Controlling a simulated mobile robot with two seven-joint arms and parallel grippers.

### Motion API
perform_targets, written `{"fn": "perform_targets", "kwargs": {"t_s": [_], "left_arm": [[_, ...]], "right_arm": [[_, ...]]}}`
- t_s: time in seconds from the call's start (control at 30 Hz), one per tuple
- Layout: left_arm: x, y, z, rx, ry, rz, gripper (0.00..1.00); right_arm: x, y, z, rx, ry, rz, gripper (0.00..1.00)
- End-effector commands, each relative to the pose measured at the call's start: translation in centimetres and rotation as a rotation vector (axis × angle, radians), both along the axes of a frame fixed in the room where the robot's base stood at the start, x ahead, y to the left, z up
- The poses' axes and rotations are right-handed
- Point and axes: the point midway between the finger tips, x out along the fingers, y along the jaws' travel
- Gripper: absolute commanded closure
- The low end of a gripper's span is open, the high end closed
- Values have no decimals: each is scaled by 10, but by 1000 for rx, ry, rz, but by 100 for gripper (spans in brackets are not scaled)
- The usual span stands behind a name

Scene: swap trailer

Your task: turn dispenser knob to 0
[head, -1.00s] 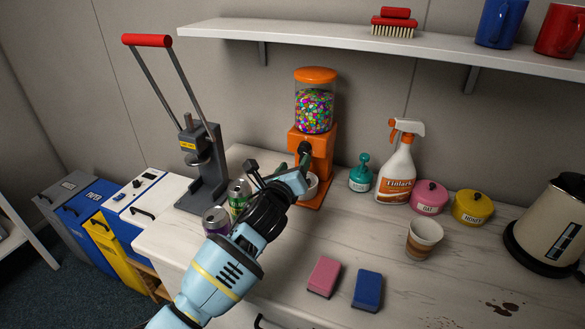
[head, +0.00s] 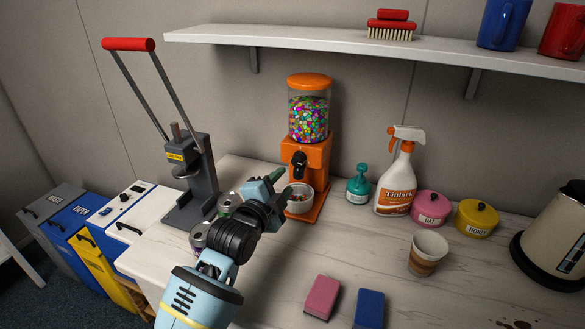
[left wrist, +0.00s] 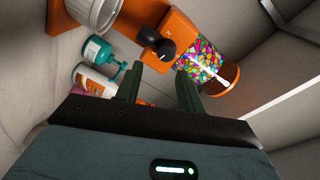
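The orange candy dispenser (head: 319,158) stands on the counter with a clear jar of coloured candies on top. Its black knob (head: 299,162) is on the front and in plain sight; I cannot read its setting. The knob also shows in the left wrist view (left wrist: 166,49), beyond the fingertips and apart from them. My left gripper (head: 282,181) is in front of the dispenser, lower than the knob and to its left. In the left wrist view its two green fingers (left wrist: 158,82) are apart with nothing between them. My right gripper is not in view.
A grey lever press (head: 205,184) and cans (head: 228,198) stand left. A teal bottle (head: 358,187) and spray bottle (head: 395,187) stand right. A shelf (head: 350,47) hangs above.

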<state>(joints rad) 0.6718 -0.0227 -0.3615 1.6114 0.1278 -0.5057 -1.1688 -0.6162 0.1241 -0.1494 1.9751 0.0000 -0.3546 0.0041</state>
Motion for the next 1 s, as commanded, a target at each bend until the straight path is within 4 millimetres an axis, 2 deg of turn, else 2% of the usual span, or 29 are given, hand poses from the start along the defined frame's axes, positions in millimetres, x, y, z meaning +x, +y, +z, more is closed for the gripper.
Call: {"fn": "perform_targets", "kwargs": {"t_s": [0.03,0.1,0.27,0.57,1.0], "left_arm": [[0,3,-5,-123,44,-4,62],[-1,6,-2,-269,88,-13,62],[-2,9,5,-436,136,-26,62],[4,7,7,-449,140,-27,62],[53,-16,6,-446,140,-26,62]], "right_arm": [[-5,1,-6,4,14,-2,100],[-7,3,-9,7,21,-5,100],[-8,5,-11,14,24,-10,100],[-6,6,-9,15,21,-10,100],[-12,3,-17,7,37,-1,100]]}}
